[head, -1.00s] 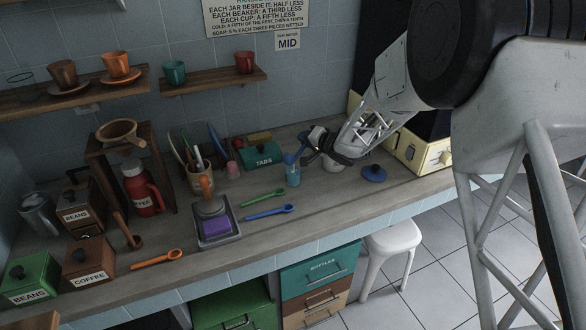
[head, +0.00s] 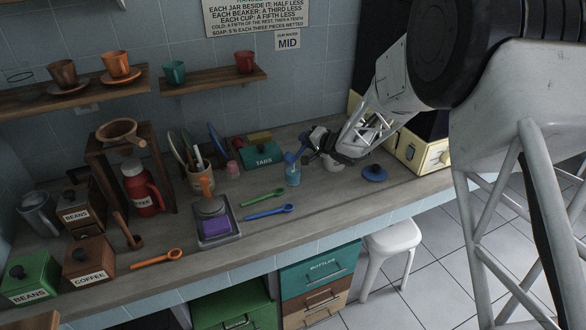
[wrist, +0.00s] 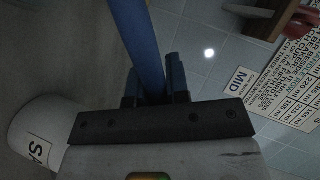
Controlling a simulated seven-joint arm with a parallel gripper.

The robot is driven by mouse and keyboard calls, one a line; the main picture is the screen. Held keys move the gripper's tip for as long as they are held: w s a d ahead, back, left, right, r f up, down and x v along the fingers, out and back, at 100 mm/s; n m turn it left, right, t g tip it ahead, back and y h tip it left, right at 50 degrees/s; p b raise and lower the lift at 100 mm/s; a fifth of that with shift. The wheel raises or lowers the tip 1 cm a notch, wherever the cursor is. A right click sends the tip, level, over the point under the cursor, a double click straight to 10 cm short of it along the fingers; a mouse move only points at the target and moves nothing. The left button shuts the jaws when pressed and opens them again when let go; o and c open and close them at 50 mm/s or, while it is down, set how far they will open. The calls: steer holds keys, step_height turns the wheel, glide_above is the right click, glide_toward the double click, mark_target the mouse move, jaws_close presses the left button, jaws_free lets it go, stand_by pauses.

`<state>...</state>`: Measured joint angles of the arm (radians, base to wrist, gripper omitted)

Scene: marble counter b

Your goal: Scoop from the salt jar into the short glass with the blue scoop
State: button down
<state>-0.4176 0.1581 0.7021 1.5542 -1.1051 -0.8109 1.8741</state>
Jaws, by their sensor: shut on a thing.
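My gripper (head: 318,143) is shut on the handle of the blue scoop (head: 302,146), above the back right of the counter. In the wrist view the blue handle (wrist: 138,40) rises from between the dark fingers (wrist: 157,88). The scoop's bowl end is at the rim of a small light-blue glass (head: 293,177); whether it is inside or just above, I cannot tell. The white salt jar (head: 334,164) stands right of the glass, partly behind my gripper. In the wrist view the jar (wrist: 38,125) is at the left, its label partly cut off. The scoop's contents are not visible.
A blue lid (head: 374,173) lies right of the jar. A second blue spoon (head: 269,212) and a green one (head: 262,197) lie in front. The teal tabs box (head: 262,157) stands behind left. A cream box (head: 424,150) stands at the right. The counter's front edge is close.

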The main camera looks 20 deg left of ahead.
steer(key=shift+w+d+f+m+g, duration=0.1)
steer(key=shift+w+f+m+g, duration=0.1)
steer(key=shift+f+m, duration=0.4)
steer(key=shift+w+f+m+g, duration=0.1)
steer(key=shift+f+m+g, duration=0.1)
steer(key=shift+f, duration=0.7)
stand_by(0.9)
steer(key=shift+r+m+g+y, duration=0.15)
steer(key=shift+m+g+y, duration=0.15)
steer(key=shift+m+g, duration=0.55)
stand_by(2.7)
steer(key=shift+s+m+p, duration=0.1)
steer(key=shift+m+p, duration=0.2)
steer(key=shift+m, duration=0.55)
stand_by(1.2)
